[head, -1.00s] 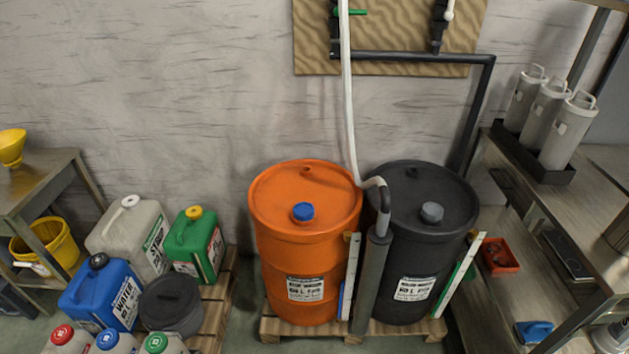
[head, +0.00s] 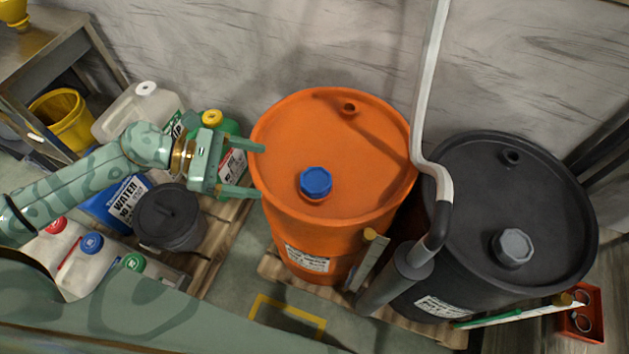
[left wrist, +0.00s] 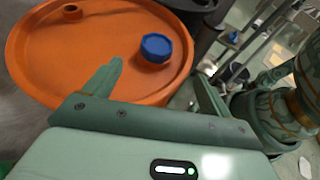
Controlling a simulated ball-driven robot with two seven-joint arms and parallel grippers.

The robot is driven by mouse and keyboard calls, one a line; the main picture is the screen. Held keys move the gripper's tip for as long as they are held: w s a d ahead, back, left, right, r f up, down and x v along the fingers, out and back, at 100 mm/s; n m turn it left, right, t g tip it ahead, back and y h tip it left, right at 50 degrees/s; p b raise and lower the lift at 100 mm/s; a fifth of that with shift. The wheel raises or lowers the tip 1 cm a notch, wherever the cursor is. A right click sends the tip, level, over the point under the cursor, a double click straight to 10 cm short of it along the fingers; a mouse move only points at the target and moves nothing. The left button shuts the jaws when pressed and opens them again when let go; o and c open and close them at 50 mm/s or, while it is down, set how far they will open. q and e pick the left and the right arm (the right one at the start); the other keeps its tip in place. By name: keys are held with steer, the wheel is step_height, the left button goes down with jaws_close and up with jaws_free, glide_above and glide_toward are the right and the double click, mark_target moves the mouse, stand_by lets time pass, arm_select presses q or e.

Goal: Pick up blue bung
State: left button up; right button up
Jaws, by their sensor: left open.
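The blue bung (head: 315,182) sits on the top of the orange drum (head: 340,130), near its front edge. My left gripper (head: 260,171) is open and empty at the left rim of the orange drum, to the left of the bung and apart from it. In the left wrist view the blue bung (left wrist: 156,47) shows beyond the fingers, with one finger on its left and the other to its right. The orange drum top (left wrist: 100,40) fills the upper left there. My right gripper does not show in the head view.
A black drum (head: 480,200) with a grey bung (head: 513,248) stands to the right. A white and grey pipe (head: 424,120) rises between the drums. Jugs and a dark bucket (head: 172,215) stand at left. A small hole (head: 349,107) lies at the orange drum's back.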

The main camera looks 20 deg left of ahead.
arm_select(q)
glide_toward(315, 179)
steer(key=b+x, duration=0.1)
steer(key=x, duration=0.3)
steer(key=shift+s+d, duration=0.1)
steer(key=shift+d, duration=0.05)
steer(key=shift+d+f, duration=0.25)
steer(key=shift+d, duration=0.3)
steer(key=x, duration=0.2)
steer(key=b+x, duration=0.1)
steer(key=x, duration=0.2)
steer(key=shift+w+a, duration=0.1)
steer(key=shift+w, duration=0.25)
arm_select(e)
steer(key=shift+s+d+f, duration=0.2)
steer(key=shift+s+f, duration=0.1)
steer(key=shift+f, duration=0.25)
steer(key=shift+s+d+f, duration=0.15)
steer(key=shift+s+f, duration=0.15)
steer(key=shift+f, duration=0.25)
arm_select(q)
steer(key=c, duration=1)
